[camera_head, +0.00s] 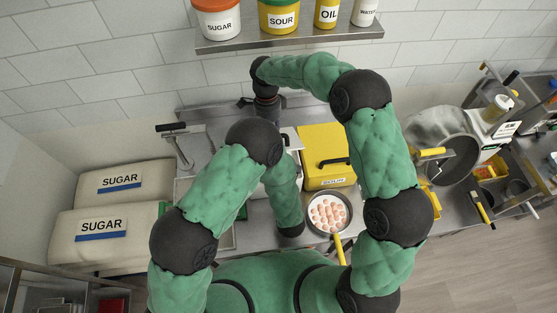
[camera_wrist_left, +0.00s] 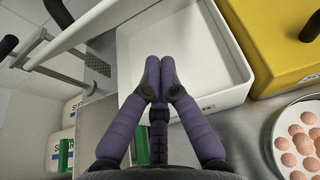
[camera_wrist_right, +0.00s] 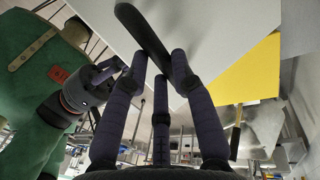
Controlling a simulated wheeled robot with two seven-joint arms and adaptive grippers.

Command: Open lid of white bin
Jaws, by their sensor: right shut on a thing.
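The white bin (camera_wrist_left: 222,101) stands open beside the yellow bin, with its empty inside visible in the left wrist view. Its lid is raised: the pale lid (camera_wrist_right: 220,35) fills the top of the right wrist view, and its edge (camera_wrist_left: 85,28) shows at upper left in the left wrist view. My right gripper (camera_wrist_right: 160,62) is shut on the lid's black handle (camera_wrist_right: 138,25). My left gripper (camera_wrist_left: 159,75) has its fingertips together with nothing visible between them, over the open bin. In the head view my arms hide both grippers and most of the bin.
The yellow bin (camera_head: 318,145) with a black handle stands right of the white bin. A pan of pinkish round pieces (camera_head: 328,212) sits in front of it. A shelf (camera_head: 290,38) with containers hangs above.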

